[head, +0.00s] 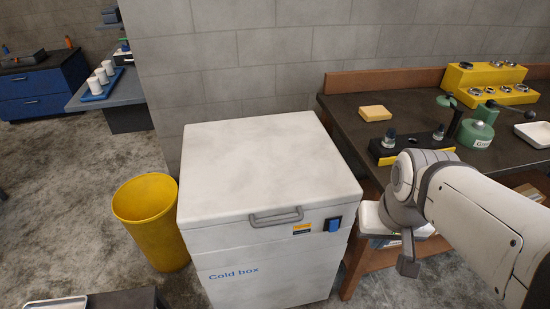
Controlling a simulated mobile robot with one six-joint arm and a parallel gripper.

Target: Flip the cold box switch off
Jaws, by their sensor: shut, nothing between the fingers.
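The cold box (262,180) is a white chest with a closed lid, a grey handle and "Cold box" written in blue on its front. Its switch (333,225) is a blue rocker on a dark plate at the upper right of the front face. Its on or off position is too small to tell. My gripper (408,266) is shut and empty, pointing down to the right of the box. It appears apart from the switch, and nothing covers the switch.
A yellow bin (152,225) stands left of the box. A dark-topped workbench (350,108) at the right holds a yellow sponge (375,113), a green canister (476,134) and a yellow stepped rack (490,85). Bare floor shows at the left.

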